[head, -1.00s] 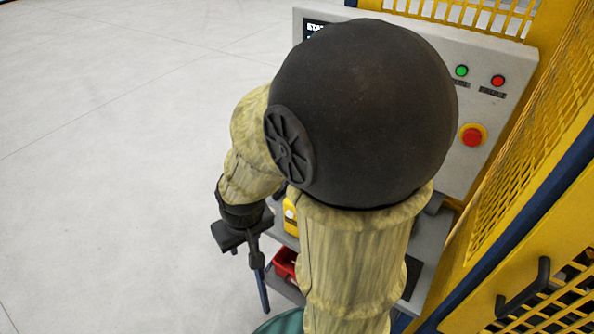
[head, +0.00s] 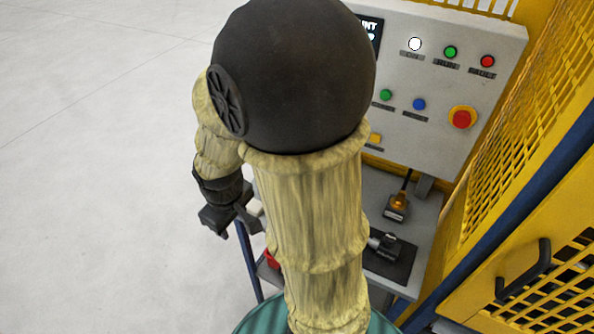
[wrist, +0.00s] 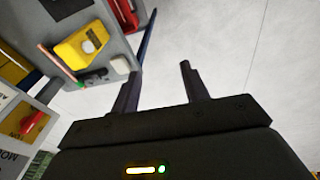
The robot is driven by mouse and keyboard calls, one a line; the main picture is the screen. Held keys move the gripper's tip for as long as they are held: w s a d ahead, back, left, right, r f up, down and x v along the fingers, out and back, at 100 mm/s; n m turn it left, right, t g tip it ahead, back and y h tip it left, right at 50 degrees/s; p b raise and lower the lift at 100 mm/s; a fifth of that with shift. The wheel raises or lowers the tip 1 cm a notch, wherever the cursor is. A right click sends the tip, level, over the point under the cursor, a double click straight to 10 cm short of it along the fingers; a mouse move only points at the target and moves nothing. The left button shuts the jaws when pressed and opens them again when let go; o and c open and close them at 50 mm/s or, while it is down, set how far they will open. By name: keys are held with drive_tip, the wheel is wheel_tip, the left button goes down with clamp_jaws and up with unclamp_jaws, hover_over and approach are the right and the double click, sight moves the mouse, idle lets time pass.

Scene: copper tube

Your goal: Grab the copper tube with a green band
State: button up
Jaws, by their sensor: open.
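In the wrist view, a thin copper-coloured tube (wrist: 58,62) lies on a grey shelf (wrist: 112,47) beside a yellow box. A small green patch shows near its lower end. I cannot pick the tube out in the head view. My gripper (wrist: 160,75) is open and empty, its two fingers apart over bare floor, to the right of the tube. In the head view, my gripper (head: 233,222) hangs at the left of the workbench, off its edge, and my own arm hides part of the bench.
The yellow box (wrist: 80,48) and a whitish block (wrist: 120,64) stand near the tube. A control panel (head: 440,100) with several buttons rises behind the bench. A dark mat (head: 392,268) lies on the right. Yellow mesh fencing (head: 530,140) closes the right side. The floor at left is clear.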

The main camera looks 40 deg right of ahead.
drive_tip(key=w+d+f+n+g+h+b, duration=0.1)
drive_tip(key=w+d+f+n+h, duration=0.2)
drive_tip(key=n, duration=0.8)
drive_tip(key=w+d+f+n+g+h, duration=0.1)
drive_tip(key=w+d+f+n+h, duration=0.2)
drive_tip(key=w+d+n, duration=0.4)
drive_tip(key=w+d+f+n+h+b, duration=0.1)
drive_tip(key=w+d+f+n+h, duration=0.3)
drive_tip(key=w+n, duration=0.5)
drive_tip(key=d+n+h, duration=0.1)
drive_tip(key=d+n, duration=0.1)
drive_tip(key=n, duration=0.5)
drive_tip(key=shift+g+b, duration=0.35)
drive_tip(key=shift+g, duration=0.05)
drive_tip(key=shift+d+f, duration=0.1)
drive_tip(key=shift+f, duration=0.05)
drive_tip(key=p+x, duration=0.3)
drive_tip(key=x, duration=0.8)
drive_tip(key=shift+d, duration=0.25)
drive_tip(key=shift+d+f, duration=0.25)
drive_tip(key=shift+d, duration=0.05)
